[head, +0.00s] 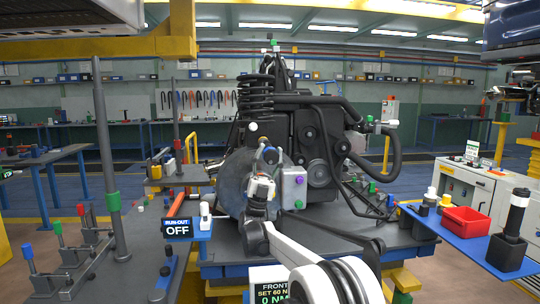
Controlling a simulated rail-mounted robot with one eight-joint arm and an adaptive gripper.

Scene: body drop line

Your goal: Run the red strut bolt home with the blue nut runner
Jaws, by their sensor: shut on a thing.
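My arm reaches in from the bottom, and its wrist stands in front of the engine and gearbox unit (313,135). My gripper (266,155) is small and partly hidden by my own wrist. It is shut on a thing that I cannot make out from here. I cannot identify the blue nut runner or the red strut bolt with certainty. A readout (268,287) at the bottom shows "FRONT", a set value of 60 and 0 NM. A sign (178,228) reads "RUN-OUT OFF".
A grey post (106,165) rises at the left, near levers with blue (29,259), green (57,228) and red (81,210) tips. At the right, a blue shelf (440,232) holds a red bin (466,221) and a black cylinder (516,225). Yellow structure (165,45) hangs overhead at upper left.

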